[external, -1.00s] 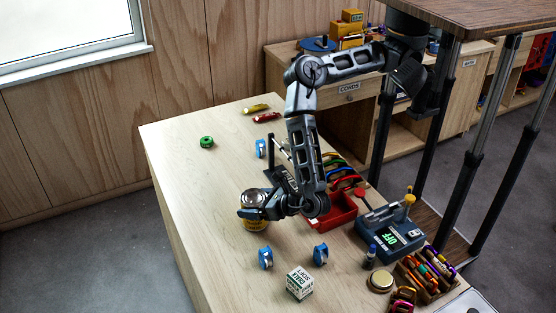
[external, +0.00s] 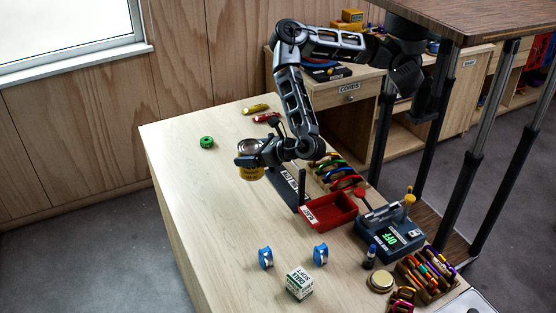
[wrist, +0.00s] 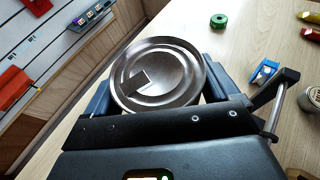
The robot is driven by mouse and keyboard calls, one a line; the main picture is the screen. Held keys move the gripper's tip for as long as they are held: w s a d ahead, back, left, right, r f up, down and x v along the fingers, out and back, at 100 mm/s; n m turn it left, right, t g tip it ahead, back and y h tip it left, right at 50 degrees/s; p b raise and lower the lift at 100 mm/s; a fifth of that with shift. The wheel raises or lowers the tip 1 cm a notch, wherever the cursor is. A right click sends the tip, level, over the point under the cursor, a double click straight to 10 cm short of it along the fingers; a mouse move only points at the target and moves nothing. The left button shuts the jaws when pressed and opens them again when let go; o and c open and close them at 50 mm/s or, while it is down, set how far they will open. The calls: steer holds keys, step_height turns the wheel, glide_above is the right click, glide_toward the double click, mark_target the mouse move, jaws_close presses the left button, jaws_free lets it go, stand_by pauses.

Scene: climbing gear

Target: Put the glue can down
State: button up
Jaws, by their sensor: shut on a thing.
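The glue can (external: 250,172) is a yellow can with a round metal top. My gripper (external: 250,158) is shut around it near its top in the external view. The can looks upright; I cannot tell for sure whether its bottom touches the table. In the wrist view the can's silver top (wrist: 160,75) fills the middle, between the blue-grey fingers of my gripper (wrist: 155,90). The can's sides are hidden there. The light wooden table (external: 200,190) lies beneath.
A green tape roll (external: 207,142) lies to the left. Yellow and red items (external: 262,112) lie behind. A dark rack (external: 290,183), a red tray (external: 333,209) and a grey device (external: 390,232) stand to the right. Blue rolls (external: 266,257) and a chalk box (external: 299,283) are in front. The left-middle tabletop is clear.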

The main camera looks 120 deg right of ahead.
steer(key=w+d+f+n+t+y, duration=0.2)
steer(key=w+d+n+t+y, duration=0.15)
steer(key=d+y, duration=0.2)
steer(key=w+d+f+n+t+y, duration=0.2)
steer(key=w+d+n+y, duration=0.2)
steer(key=w+d+n, duration=0.15)
steer(key=s+d+r+n+g+y+b, duration=0.2)
steer(key=s+d+r+n+g+y, duration=0.25)
steer(key=s+d+n+y, duration=0.6)
steer(key=shift+m+t, duration=0.45)
steer(key=shift+t, duration=0.05)
steer(key=shift+w+a+f+p, duration=0.55)
steer(key=shift+w+a+f, duration=0.4)
steer(key=shift+a+f, duration=0.65)
steer(key=shift+w+a+f+p, duration=0.55)
steer(key=shift+w+a+f, duration=0.5)
steer(key=shift+f, duration=0.9)
steer(key=shift+w+a+f+p, duration=0.55)
steer(key=shift+w+a+f, duration=0.3)
steer(key=shift+a+f, duration=0.8)
steer(key=shift+d+f, duration=0.15)
steer(key=shift+f, duration=0.05)
steer(key=o, duration=1.2)
steer(key=shift+f+h, duration=0.1)
steer(key=shift+h, duration=0.2)
